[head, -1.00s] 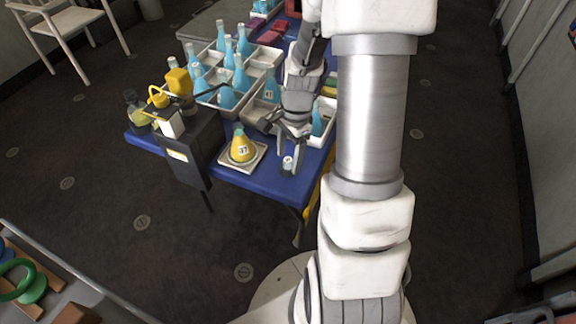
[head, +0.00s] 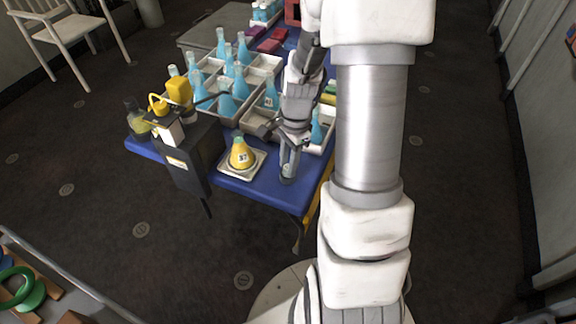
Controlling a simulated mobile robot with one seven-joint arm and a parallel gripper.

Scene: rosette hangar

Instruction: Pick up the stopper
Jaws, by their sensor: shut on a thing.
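The stopper (head: 287,179) is a small grey piece at the front right of the blue table (head: 240,188). Only a little of it shows, because my gripper (head: 288,172) hides most of it. My gripper points down over it, with its fingers closed together around the stopper near the table surface. Whether the stopper touches the table, I cannot tell.
A yellow flask (head: 240,155) stands on a square plate (head: 225,167) just left of my gripper. White trays (head: 262,62) with several blue bottles fill the table behind. A black stand (head: 203,150) with yellow parts is at the left. The table's front edge is close.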

